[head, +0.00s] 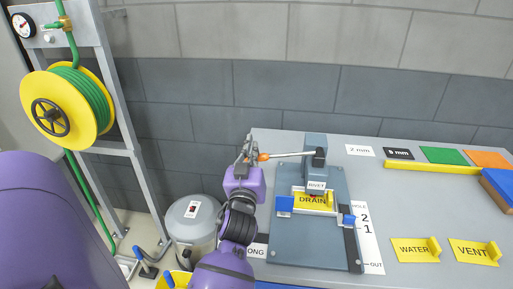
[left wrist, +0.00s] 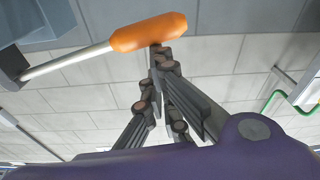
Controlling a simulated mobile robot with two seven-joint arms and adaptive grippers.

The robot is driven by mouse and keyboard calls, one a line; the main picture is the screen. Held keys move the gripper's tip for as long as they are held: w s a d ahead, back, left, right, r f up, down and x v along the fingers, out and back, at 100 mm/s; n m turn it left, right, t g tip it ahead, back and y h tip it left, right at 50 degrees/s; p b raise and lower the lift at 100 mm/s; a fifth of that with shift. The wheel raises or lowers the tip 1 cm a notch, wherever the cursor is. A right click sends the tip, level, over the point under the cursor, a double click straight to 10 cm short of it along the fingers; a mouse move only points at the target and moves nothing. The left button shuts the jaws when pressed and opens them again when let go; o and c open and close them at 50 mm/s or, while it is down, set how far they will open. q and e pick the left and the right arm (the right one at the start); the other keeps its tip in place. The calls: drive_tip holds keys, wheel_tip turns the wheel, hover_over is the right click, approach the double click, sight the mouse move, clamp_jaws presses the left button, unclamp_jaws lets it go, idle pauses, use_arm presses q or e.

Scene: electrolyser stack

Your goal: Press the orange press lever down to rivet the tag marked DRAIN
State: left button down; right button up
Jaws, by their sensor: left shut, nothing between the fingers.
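The press lever is a grey rod with an orange handle (head: 263,157) at its left end, running to the top of the rivet press (head: 316,150). The rod lies about level in the head view. In the left wrist view the orange handle (left wrist: 149,32) is right at the fingertips. My left gripper (head: 246,153) is shut and empty beside the handle's end; I cannot tell if it touches it. The yellow DRAIN tag (head: 313,201) lies in the press under the RIVET label, between blue blocks (head: 285,206). My right gripper is not in view.
Yellow WATER (head: 414,249) and VENT (head: 473,252) tags lie at the table's right. A yellow bar (head: 430,167) and green and orange pads lie at the back right. A grey bin (head: 192,225) and a hose reel (head: 65,105) stand left of the table.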

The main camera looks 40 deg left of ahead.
use_arm(q)
drive_tip(key=s+d+r+p, duration=0.1)
drive_tip(key=s+d, duration=0.3)
drive_tip(key=s, duration=0.4)
drive_tip(key=shift+d+r+p, duration=0.2)
drive_tip(key=shift+r+p, duration=0.1)
drive_tip(key=shift+r, duration=0.45)
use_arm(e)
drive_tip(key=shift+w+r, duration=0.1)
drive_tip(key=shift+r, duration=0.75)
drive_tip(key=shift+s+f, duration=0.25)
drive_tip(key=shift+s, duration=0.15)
